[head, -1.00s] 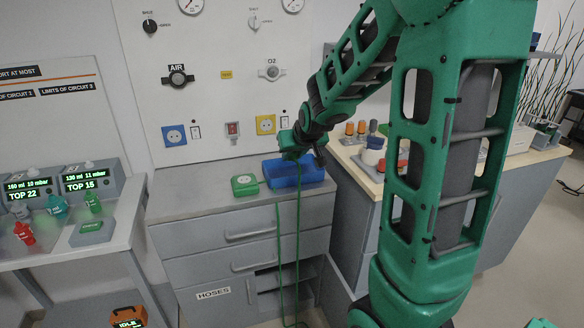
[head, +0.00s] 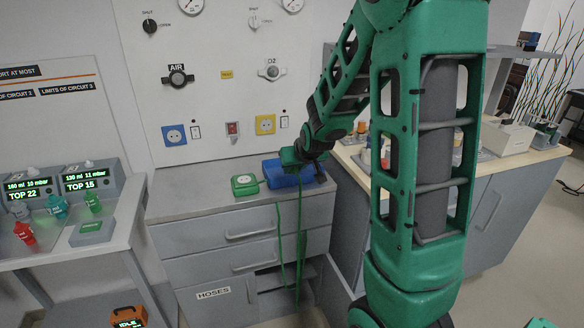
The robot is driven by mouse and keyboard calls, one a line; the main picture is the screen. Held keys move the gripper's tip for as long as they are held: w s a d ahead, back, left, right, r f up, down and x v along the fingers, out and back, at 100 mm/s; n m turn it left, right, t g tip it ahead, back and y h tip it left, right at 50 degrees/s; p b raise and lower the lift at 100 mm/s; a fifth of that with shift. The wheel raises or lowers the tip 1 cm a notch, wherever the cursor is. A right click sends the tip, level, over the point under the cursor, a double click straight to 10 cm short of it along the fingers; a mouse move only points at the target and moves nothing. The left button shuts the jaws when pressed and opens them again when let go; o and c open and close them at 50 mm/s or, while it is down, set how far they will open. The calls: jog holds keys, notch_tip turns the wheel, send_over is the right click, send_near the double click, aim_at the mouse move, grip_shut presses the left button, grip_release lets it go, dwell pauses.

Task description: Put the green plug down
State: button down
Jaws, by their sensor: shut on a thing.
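My gripper (head: 308,166) is low over the blue tray (head: 280,176) on the grey counter. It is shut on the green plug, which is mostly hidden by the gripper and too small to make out. A green cord (head: 299,215) hangs from the gripper, in front of the tray and down past the drawers. A green box (head: 245,184) sits on the counter just left of the tray, with a green cord at its side. I cannot tell whether the plug touches the tray.
The grey counter (head: 190,205) has clear top to the left of the green box. A blue socket (head: 174,135) and a yellow socket (head: 265,124) are on the wall panel behind. Ventilators (head: 88,182) stand at the left. A wooden-topped cabinet (head: 530,160) stands at the right.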

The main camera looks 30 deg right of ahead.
jog(key=shift+f, duration=0.25)
jog(key=c, duration=1.4)
grip_release()
